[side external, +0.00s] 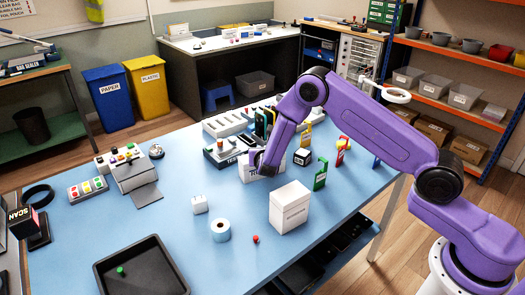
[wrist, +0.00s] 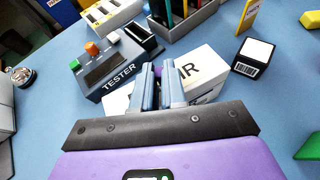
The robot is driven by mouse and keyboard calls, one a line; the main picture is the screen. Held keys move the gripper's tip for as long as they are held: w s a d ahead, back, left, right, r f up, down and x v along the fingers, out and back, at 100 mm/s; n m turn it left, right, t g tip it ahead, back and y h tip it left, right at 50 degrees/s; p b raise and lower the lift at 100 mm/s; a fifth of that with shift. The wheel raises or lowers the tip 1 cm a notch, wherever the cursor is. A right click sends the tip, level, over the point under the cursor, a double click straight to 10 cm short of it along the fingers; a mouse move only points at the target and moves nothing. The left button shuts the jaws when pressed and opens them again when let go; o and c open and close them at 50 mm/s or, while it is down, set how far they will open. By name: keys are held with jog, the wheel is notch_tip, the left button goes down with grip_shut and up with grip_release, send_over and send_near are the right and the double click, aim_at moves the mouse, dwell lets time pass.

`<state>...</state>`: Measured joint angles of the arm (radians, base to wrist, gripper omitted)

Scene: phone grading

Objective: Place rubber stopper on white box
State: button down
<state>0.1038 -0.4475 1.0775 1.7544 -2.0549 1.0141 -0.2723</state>
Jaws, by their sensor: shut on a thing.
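My gripper (side external: 266,165) is at the far middle of the blue table, over a low white box (side external: 246,174) with black lettering. A taller white carton (side external: 290,207) stands upright nearer the camera.
A grey tester (wrist: 118,62) with coloured buttons stands left of the box, and a black block (wrist: 253,56) with a white top is at right. A small white cube (side external: 200,204), a tape roll (side external: 220,231), a red piece (side external: 256,239) and a black tray (side external: 142,268) lie nearer.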

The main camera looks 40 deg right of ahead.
jog(key=c, duration=1.2)
grip_release()
jog(key=v, duration=1.2)
jog(key=shift+r, duration=0.1)
jog(key=s+d+r+m+g, duration=0.2)
jog(key=s+r+m, duration=0.2)
jog(key=s, duration=0.3)
jog(key=s+d+r+m+g, duration=0.2)
jog(key=s+r+m+g, duration=0.15)
jog(key=s+m, duration=0.2)
jog(key=s+r+m+g+y, duration=0.1)
jog(key=s+m+y, duration=0.1)
jog(key=s, duration=0.6)
jog(key=s+a+r+m+g+y, duration=0.1)
jog(key=s+m+g+y, duration=0.1)
jog(key=s, duration=0.7)
jog(key=s+a+r+m+g+y, duration=0.1)
jog(key=s+y, duration=0.3)
jog(key=s, duration=0.5)
jog(key=shift+r+m+g, duration=0.35)
jog(key=shift+m+g, duration=0.3)
jog(key=shift+m, duration=0.2)
jog(key=shift+w, duration=0.1)
